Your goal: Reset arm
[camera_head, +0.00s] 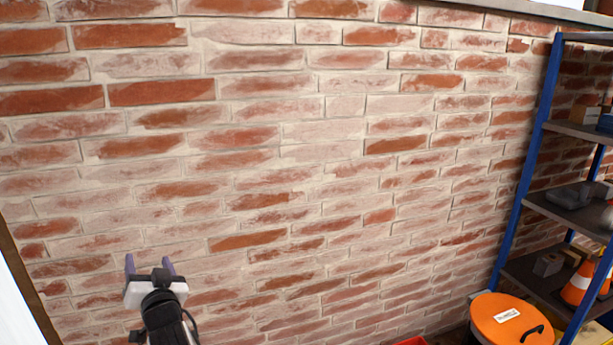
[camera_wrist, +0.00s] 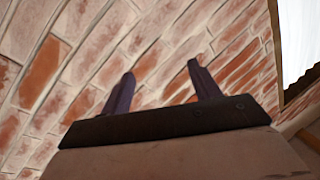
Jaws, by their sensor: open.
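My gripper (camera_head: 150,264) shows at the lower left of the head view, held up in front of a brick wall. Its two purple-grey fingers stand apart with nothing between them. In the wrist view the gripper (camera_wrist: 158,88) also shows open and empty, its fingers pointing toward the brick wall (camera_wrist: 80,65). I cannot tell the exact gap between the fingertips and the wall.
The red and whitewashed brick wall (camera_head: 300,150) fills most of the head view. A blue-framed shelf (camera_head: 537,130) with several items, including an orange and white cone (camera_head: 577,287), stands at right. An orange-lidded bin (camera_head: 495,322) stands at lower right. A red object (camera_head: 411,341) shows at the bottom edge.

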